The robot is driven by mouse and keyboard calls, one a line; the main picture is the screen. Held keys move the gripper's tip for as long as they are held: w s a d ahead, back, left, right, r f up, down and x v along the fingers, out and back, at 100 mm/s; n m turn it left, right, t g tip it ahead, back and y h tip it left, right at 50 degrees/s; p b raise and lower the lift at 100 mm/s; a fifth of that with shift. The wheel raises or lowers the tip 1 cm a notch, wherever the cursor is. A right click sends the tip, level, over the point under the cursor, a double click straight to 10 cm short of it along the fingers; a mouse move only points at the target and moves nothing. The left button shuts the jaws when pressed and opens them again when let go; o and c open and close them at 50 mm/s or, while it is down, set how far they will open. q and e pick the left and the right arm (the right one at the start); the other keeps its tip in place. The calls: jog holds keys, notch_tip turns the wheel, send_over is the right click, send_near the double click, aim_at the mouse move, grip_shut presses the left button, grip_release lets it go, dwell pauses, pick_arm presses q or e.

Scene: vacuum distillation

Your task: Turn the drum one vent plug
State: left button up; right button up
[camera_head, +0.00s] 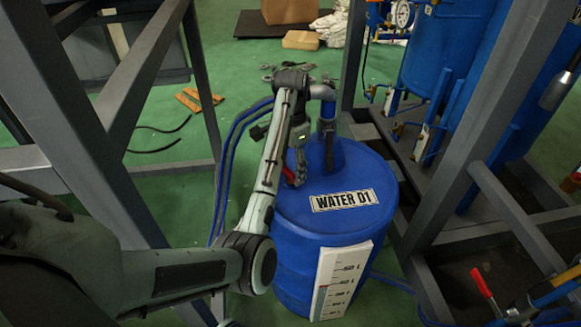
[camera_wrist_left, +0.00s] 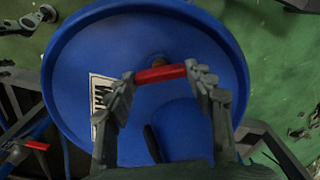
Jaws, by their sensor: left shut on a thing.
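My left gripper (camera_head: 297,174) reaches down to the left part of the drum top and is shut on the red handle, one finger at each end. In the head view the handle (camera_head: 289,175) is partly hidden by the fingers. My right gripper is in neither view.
Grey frame beams (camera_head: 205,80) stand left and right. Blue hoses (camera_head: 228,150) run down the drum's left side. Blue tanks (camera_head: 440,50) stand at the right.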

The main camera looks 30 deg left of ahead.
pick_arm(q)
jog(key=n, duration=0.4)
jog(key=shift+n, duration=0.3)
jog(key=n, duration=0.4)
jog(key=shift+n, duration=0.3)
jog(key=n, duration=0.5)
jog(key=shift+n, duration=2.1)
jog(key=o, duration=1.2)
jog(key=shift+c, duration=0.2)
